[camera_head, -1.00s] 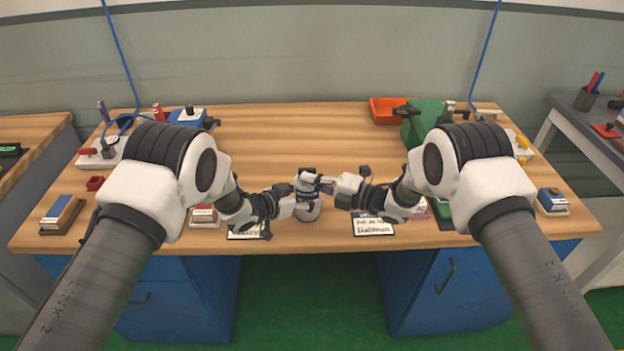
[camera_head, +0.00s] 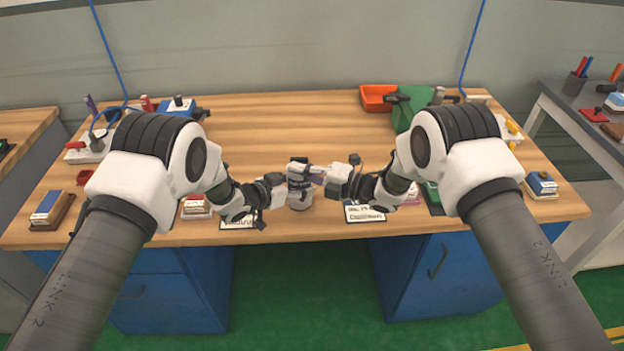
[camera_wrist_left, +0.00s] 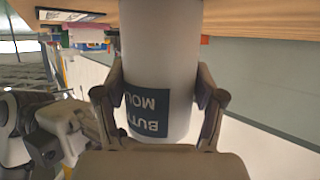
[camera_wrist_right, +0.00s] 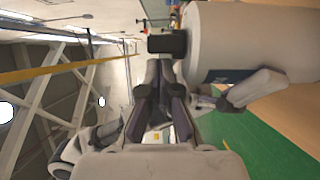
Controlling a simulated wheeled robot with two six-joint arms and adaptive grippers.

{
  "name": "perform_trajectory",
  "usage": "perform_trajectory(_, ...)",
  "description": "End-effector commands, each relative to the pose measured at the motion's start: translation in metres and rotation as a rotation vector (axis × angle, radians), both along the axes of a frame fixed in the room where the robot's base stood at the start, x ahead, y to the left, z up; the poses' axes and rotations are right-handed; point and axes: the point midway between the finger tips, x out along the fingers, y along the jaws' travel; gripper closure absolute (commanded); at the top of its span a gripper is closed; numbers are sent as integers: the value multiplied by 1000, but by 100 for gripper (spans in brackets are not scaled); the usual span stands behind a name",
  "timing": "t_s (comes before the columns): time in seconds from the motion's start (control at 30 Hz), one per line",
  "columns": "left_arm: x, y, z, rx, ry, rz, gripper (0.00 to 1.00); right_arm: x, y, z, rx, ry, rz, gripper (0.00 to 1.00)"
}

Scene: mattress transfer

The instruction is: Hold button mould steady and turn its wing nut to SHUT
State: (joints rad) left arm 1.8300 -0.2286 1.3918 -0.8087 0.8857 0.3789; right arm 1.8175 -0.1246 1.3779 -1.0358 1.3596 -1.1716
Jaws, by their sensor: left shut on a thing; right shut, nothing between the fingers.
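The button mould (camera_head: 299,196) is a pale grey upright cylinder with a dark label, standing near the table's front middle. My left gripper (camera_head: 284,194) is shut on its side; the left wrist view shows the fingers on both sides of the cylinder (camera_wrist_left: 165,45) and the label partly readable. A dark block (camera_wrist_right: 166,44), seemingly the wing nut, sticks out from the mould's end in the right wrist view. My right gripper (camera_wrist_right: 163,95) is shut with nothing between its fingers, close beside the mould and just short of that block. Which way the nut is turned cannot be told.
Name cards (camera_head: 364,213) lie along the front edge. An orange bin (camera_head: 378,98) and a green item (camera_head: 412,110) stand at the back right. Blocks and devices line both sides. The table's middle behind the mould (camera_head: 270,130) is clear.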

Motion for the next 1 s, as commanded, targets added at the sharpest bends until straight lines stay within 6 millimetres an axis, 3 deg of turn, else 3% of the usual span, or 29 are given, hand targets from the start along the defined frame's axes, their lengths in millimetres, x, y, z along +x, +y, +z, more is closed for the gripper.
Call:
perform_trajectory(0.17,1,1,0,0,1,4,99,-37,1,0,-1,6,1,100)
perform_trajectory(0.3,1,1,0,0,1,4,99,-65,-31,0,1,6,-5,100)
perform_trajectory(0.5,1,1,0,0,1,4,99,-96,-60,1,1,4,-3,100)
perform_trajectory(0.87,1,1,1,-1,0,4,99,-106,-67,1,0,1,0,100)
perform_trajectory(0.9,1,1,1,-1,0,4,17,-106,-67,1,0,1,0,100)
perform_trajectory(0.93,1,1,1,-1,0,4,7,-106,-67,1,0,1,0,100)
perform_trajectory(1.0,1,1,1,-1,0,4,2,-106,-67,1,0,1,0,100)
